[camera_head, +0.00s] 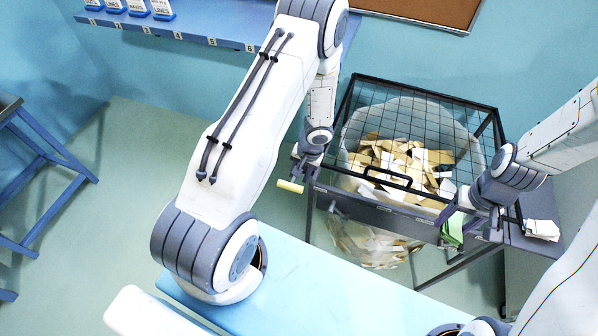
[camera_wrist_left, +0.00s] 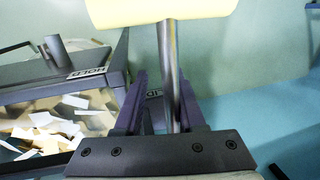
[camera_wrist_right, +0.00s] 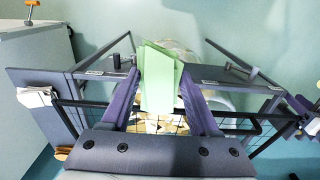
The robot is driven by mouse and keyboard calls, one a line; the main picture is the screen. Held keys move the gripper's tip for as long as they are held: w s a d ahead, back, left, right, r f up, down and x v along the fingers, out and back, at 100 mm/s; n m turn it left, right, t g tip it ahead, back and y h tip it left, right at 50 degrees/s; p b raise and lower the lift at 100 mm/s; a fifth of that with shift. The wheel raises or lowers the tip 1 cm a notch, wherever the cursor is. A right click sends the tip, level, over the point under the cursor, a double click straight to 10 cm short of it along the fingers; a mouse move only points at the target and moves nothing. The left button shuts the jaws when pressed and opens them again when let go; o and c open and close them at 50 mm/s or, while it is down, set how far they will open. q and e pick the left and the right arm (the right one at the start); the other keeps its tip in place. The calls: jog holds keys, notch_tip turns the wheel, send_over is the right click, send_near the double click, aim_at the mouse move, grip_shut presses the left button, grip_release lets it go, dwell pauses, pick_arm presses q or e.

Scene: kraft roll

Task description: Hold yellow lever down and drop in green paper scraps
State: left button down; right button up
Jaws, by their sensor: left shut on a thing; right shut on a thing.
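The yellow lever (camera_head: 290,186) sticks out at the left front corner of the paper bin, and its yellow grip (camera_wrist_left: 160,10) shows large in the left wrist view. My left gripper (camera_head: 300,172) is shut on the lever's metal rod (camera_wrist_left: 168,65), just behind the yellow grip. The green paper scraps (camera_wrist_right: 160,78) stand upright between the fingers of my right gripper (camera_wrist_right: 160,98), which is shut on them. In the head view the green scraps (camera_head: 453,230) hang at the bin's right front corner. The bin (camera_head: 405,208) has a dark frame and a black mesh lid (camera_head: 425,105).
Many tan and white scraps (camera_head: 400,160) lie in the bin's clear liner. White papers (camera_head: 541,230) lie on a side shelf at right. A blue numbered shelf (camera_head: 200,38) runs along the wall, and a blue stool (camera_head: 45,165) stands at far left.

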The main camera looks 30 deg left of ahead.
pick_arm(q)
jog(key=shift+d, duration=0.35)
jog(key=shift+w+a+v, duration=0.1)
jog(key=shift+a+v, duration=0.05)
jog(key=shift+v, duration=0.6)
jog(key=shift+w+a+v, duration=0.1)
jog(key=shift+a+v, duration=0.05)
jog(key=shift+v, duration=0.55)
jog(key=shift+w+a+v, duration=0.1)
jog(key=shift+a+v, duration=0.05)
jog(key=shift+v, duration=0.6)
jog(key=shift+r, duration=0.1)
jog(key=c, duration=1.1)
grip_release()
jog(key=o, duration=0.3)
jog(key=shift+s+d, duration=0.1)
jog(key=shift+d, duration=0.05)
pick_arm(e)
jog(key=shift+d, duration=0.15)
pick_arm(q)
jog(key=shift+s+a, duration=0.1)
jog(key=shift+a, duration=0.15)
jog(key=v, duration=1.2)
